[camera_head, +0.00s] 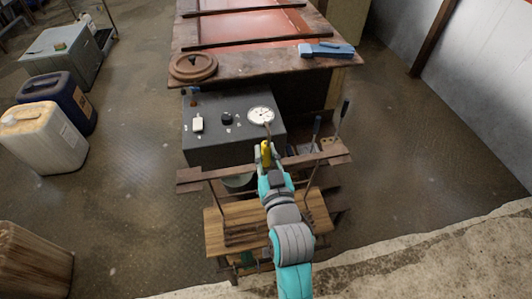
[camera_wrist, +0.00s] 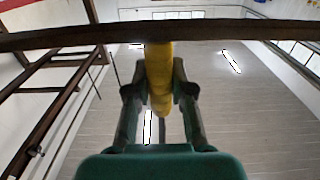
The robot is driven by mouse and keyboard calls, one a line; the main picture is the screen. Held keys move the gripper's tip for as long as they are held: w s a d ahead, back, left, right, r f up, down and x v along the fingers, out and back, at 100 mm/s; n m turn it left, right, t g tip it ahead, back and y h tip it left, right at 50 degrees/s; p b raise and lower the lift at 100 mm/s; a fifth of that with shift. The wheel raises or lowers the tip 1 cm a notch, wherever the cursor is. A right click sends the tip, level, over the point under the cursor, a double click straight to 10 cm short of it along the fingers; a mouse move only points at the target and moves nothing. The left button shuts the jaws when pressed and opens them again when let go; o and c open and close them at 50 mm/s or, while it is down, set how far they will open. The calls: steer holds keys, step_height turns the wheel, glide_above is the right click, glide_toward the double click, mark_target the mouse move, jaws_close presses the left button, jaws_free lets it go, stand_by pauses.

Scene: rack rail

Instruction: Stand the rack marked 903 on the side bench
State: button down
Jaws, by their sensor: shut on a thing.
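My gripper (camera_head: 265,157) is shut on a yellow handle-like piece (camera_head: 267,151), just in front of a grey box with a round dial. In the wrist view the gripper's two fingers (camera_wrist: 160,98) close on either side of the yellow piece (camera_wrist: 160,70). A dark bar (camera_wrist: 60,40) crosses at its upper end; I cannot tell whether they touch. No 903 marking is readable, and I cannot tell which rack the yellow piece belongs to. A workbench (camera_head: 235,72) with red panels on top stands at the back; I cannot tell if it is the side bench.
A brown rail (camera_head: 203,177) runs crosswise by my gripper, above a wooden shelf (camera_head: 240,214). The grey box (camera_head: 215,145) stands behind it, with levers (camera_head: 341,118) at right. Jerrycans (camera_head: 40,140) and a grey cabinet (camera_head: 65,50) stand left. Floor on the right is clear.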

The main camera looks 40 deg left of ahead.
steer(key=c, duration=1.5)
jaws_free()
steer(key=shift+f, duration=0.15)
steer(key=o, duration=0.5)
steer(key=v, duration=1.2)
steer(key=shift+r, duration=0.2)
steer(key=shift+d, duration=0.1)
